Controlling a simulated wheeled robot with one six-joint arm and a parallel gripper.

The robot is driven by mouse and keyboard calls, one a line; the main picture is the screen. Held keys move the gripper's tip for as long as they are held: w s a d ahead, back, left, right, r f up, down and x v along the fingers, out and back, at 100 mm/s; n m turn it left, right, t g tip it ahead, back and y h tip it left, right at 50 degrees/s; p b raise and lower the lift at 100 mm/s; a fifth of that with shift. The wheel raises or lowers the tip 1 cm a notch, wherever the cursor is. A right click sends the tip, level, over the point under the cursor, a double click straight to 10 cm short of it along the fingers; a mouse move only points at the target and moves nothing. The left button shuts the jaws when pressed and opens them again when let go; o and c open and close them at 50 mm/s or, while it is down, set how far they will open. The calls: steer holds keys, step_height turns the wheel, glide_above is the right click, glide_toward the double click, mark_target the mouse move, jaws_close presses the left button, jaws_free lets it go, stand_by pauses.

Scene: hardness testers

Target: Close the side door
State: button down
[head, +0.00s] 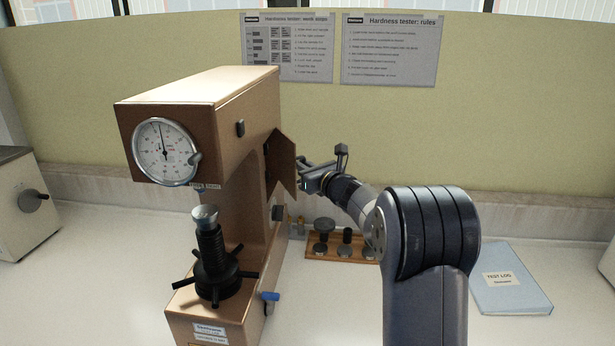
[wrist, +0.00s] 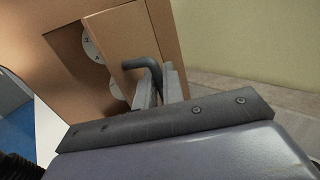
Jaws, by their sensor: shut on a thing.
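The hardness tester (head: 215,100) is a brown machine with a round dial, standing on the bench. Its side door (head: 283,162) is a brown panel on the right side, standing ajar and angled outward. In the wrist view, the door (wrist: 125,42) stands beside a dark opening (wrist: 72,42) with pale round parts inside. My gripper (head: 303,168) is at the door's outer face. In the wrist view, my gripper (wrist: 160,88) is shut on the door's grey bent handle (wrist: 146,66). The head view does not show the handle clearly.
A wooden rack (head: 335,253) with dark weights stands below my arm, right of the tester. A blue test log (head: 510,280) lies at the right. Another machine (head: 22,205) stands at the left. A partition wall (head: 480,130) with two notices rises behind.

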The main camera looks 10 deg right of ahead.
steer(key=shift+s+a+f+m+t+h+b, duration=0.15)
steer(key=shift+a+f+m+h+b, duration=0.2)
steer(key=shift+b, duration=0.3)
steer(key=shift+s+a+m+t+h+b, duration=0.15)
steer(key=shift+a+h+b, duration=0.25)
steer(key=shift+b, duration=0.2)
steer(key=shift+s+a+r+b, duration=0.15)
steer(key=shift+a+b, duration=0.35)
steer(key=shift+b, duration=0.4)
steer(key=shift+s+a+r+b, duration=0.15)
steer(key=shift+a+b, duration=0.7)
steer(key=shift+a, duration=0.3)
steer(key=shift+s+a+r+b, duration=0.1)
steer(key=shift+a+r+b, duration=0.05)
steer(key=shift+a+b, duration=0.85)
steer(key=shift+a, duration=0.2)
steer(key=c, duration=1.9)
jaws_free()
steer(key=v, duration=0.3)
steer(key=b+v, duration=0.1)
steer(key=v, duration=0.3)
steer(key=d+v, duration=0.1)
steer(key=v, duration=0.3)
steer(key=shift+w+b, duration=0.15)
steer(key=shift+b, duration=0.2)
